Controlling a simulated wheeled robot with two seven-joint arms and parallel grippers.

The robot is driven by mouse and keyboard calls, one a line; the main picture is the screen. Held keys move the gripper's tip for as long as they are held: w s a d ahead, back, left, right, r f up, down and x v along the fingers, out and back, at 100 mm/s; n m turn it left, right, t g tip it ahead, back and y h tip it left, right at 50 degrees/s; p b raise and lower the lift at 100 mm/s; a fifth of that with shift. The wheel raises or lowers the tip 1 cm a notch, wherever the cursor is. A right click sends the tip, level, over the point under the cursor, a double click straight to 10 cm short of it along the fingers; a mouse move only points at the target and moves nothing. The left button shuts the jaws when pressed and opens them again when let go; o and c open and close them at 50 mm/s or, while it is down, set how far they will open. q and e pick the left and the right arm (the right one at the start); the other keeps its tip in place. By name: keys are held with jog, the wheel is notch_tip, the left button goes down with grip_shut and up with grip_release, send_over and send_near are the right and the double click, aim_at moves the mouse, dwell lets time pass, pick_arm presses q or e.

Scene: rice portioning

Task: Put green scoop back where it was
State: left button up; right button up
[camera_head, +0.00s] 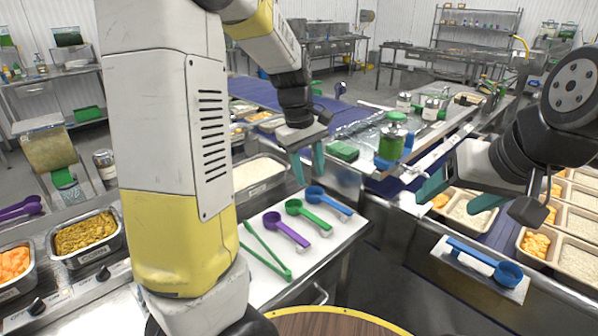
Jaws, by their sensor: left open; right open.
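The green scoop (308,214) lies on the white board (325,238), between a purple scoop (286,230) and a blue scoop (328,200). My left gripper (308,172) is open and empty, fingers pointing down, just behind the green and blue scoops. It appears to be above the board and apart from the scoops. My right gripper (458,200) is open and empty at the right, over the edge of the conveyor with the filled trays. No scoop is in either gripper.
Green tongs (266,252) lie on the board's left part. A tray of rice (258,172) is behind it. Another blue scoop (487,260) rests on a small metal plate at the right. A green-bodied bottle (391,145) and a green sponge (342,151) stand behind.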

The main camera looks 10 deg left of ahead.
pick_arm(q)
jog(key=s+a+r+m+t, duration=0.1)
jog(key=s+r+m, duration=0.3)
jog(key=s, duration=0.5)
jog(key=s+r+m+t, duration=0.4)
jog(key=s+m, duration=0.1)
jog(key=s, duration=0.4)
jog(key=shift+a+r, duration=0.4)
jog(key=shift+s, duration=0.1)
